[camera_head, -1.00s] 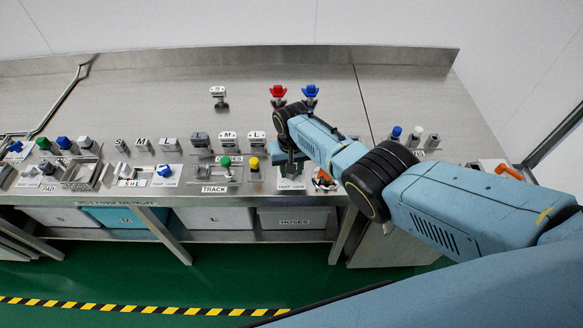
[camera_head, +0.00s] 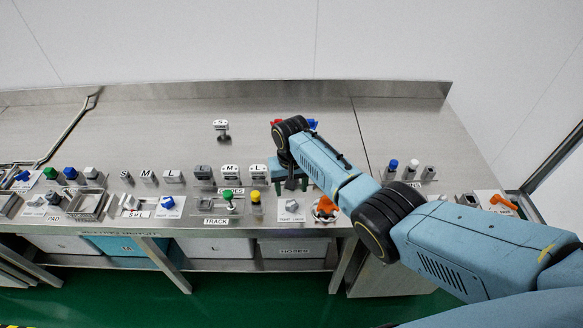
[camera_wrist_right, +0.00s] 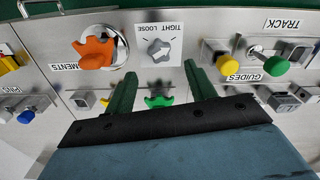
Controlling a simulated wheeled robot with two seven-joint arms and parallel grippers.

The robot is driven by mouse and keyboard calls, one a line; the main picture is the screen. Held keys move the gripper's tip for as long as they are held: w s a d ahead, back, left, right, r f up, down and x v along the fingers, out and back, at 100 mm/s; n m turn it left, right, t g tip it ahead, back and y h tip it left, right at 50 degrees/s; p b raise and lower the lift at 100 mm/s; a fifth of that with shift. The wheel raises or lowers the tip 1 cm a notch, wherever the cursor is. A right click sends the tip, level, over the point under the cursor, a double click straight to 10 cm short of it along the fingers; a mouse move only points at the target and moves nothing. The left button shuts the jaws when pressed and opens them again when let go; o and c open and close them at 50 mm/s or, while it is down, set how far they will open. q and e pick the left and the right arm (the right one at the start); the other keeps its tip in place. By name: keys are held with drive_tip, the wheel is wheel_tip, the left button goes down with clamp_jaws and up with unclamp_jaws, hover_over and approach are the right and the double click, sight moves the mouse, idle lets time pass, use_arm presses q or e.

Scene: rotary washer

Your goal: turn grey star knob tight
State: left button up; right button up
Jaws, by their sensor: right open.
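The grey star knob (camera_wrist_right: 159,48) sits on a white plate marked TIGHT and LOOSE in the right wrist view. In the head view the grey star knob (camera_head: 291,205) is on the front panel, just below my right gripper (camera_head: 291,186). In the wrist view my right gripper (camera_wrist_right: 160,82) is open, its two dark green fingers apart and pointing toward the knob. No contact with the knob shows. I cannot tell which mark the knob points at. My left gripper is not in view.
An orange star knob (camera_wrist_right: 96,52) is beside the plate. A yellow knob (camera_wrist_right: 228,66) and a green knob (camera_wrist_right: 247,67) are on the other side. A green star handle (camera_wrist_right: 158,101) shows between the fingers. The steel bench top (camera_head: 160,125) behind is mostly clear.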

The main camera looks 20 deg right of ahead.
wheel_tip(320, 180, up, 6)
drive_tip(key=shift+s+f, duration=0.1)
idle(0.6)
drive_tip(key=s+d+f+n+t, duration=0.1)
drive_tip(key=s+f, duration=0.2)
drive_tip(key=s, duration=0.5)
drive_tip(key=s+d+f+n+t, duration=0.1)
drive_tip(key=s+f, duration=0.2)
drive_tip(key=s, duration=0.6)
drive_tip(key=s+d+r+n+t, duration=0.15)
drive_tip(key=s+r, duration=0.25)
drive_tip(key=s, duration=0.4)
drive_tip(key=s+d+r+m, duration=0.1)
drive_tip(key=s+d+r, duration=0.25)
drive_tip(key=s, duration=0.35)
wheel_tip(320, 180, down, 33)
drive_tip(key=s+g+b, duration=0.1)
drive_tip(key=s+b, duration=0.1)
drive_tip(key=b, duration=0.6)
drive_tip(key=s+d+f+b, duration=0.1)
drive_tip(key=s+f+b, duration=0.3)
drive_tip(key=s+f, duration=0.4)
drive_tip(key=s+d+f+g+b, duration=0.1)
drive_tip(key=s+f+b, duration=0.3)
drive_tip(key=s+f, duration=0.4)
wheel_tip(320, 180, down, 7)
drive_tip(key=shift+s+d+r+n, duration=0.1)
drive_tip(key=shift+s+d+n, duration=0.1)
drive_tip(key=shift+n, duration=0.25)
